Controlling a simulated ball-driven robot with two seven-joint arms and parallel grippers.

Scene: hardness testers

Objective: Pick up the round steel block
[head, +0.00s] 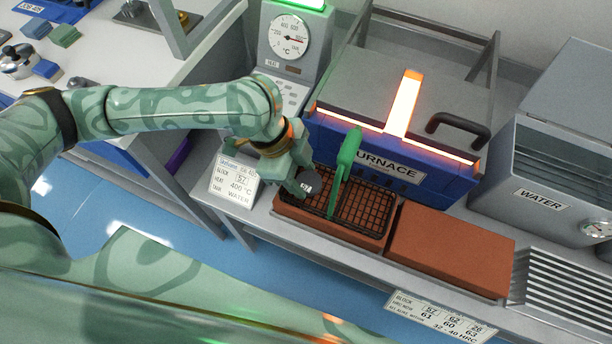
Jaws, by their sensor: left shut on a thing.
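The round steel block (311,181) is a small dark disc with a pale marking on its face. My left gripper (302,184) is shut on it, at the left end of the black wire basket (362,219). The block looks to be over or at the basket's left rim; I cannot tell whether it touches the basket. My fingers partly hide its edge. The basket has an upright green handle (345,165) and sits on a reddish-brown brick slab (300,217). My right gripper is not in view.
The blue furnace (385,165) with glowing seams stands just behind the basket. A bare brick slab (450,250) lies to the right, then a slotted rack (562,290) and the water tank (545,195). A card (235,182) stands left of the gripper. A temperature gauge (289,35) stands behind.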

